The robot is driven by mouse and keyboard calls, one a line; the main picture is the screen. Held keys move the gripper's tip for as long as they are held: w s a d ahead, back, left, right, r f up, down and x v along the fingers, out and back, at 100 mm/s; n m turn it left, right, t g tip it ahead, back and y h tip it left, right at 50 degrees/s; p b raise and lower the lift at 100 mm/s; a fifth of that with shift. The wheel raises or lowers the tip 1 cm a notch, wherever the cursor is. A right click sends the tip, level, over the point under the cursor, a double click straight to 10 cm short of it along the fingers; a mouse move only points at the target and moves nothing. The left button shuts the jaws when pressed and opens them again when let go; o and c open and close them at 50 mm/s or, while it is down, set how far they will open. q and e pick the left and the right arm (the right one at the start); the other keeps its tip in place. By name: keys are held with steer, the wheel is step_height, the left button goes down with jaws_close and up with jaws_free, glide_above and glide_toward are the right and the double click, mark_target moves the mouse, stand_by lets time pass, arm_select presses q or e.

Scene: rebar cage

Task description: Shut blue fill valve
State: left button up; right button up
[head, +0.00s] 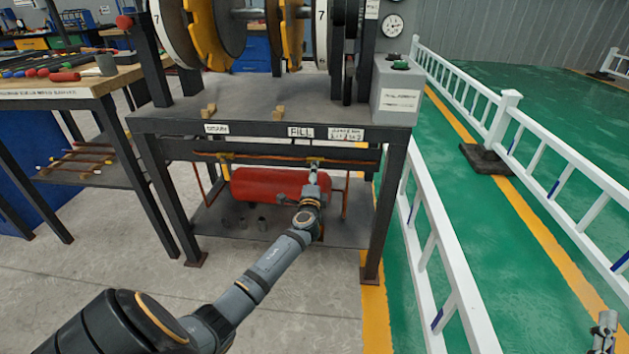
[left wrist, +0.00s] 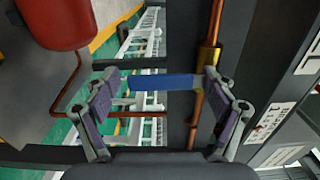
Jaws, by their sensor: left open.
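The blue valve handle (left wrist: 165,82) shows in the left wrist view, lying crosswise between the fingertips of my left gripper (left wrist: 163,76). It joins a brass valve body (left wrist: 208,58) on a copper pipe (left wrist: 216,18). The fingers are open, one near each end of the handle; I cannot tell whether either touches it. In the head view my left gripper (head: 314,166) reaches under the bench front, below the FILL label (head: 300,132), and hides the valve. My right gripper (head: 605,328) shows only partly at the lower right edge; its fingers are unclear.
A red tank (head: 262,184) lies under the steel bench (head: 255,93), behind my left gripper. A bench leg (head: 390,205) and a white railing (head: 436,240) stand to the right. A tool table (head: 100,84) is at left. The grey floor in front is clear.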

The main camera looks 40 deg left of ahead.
arm_select(q)
steer(key=v, duration=1.2)
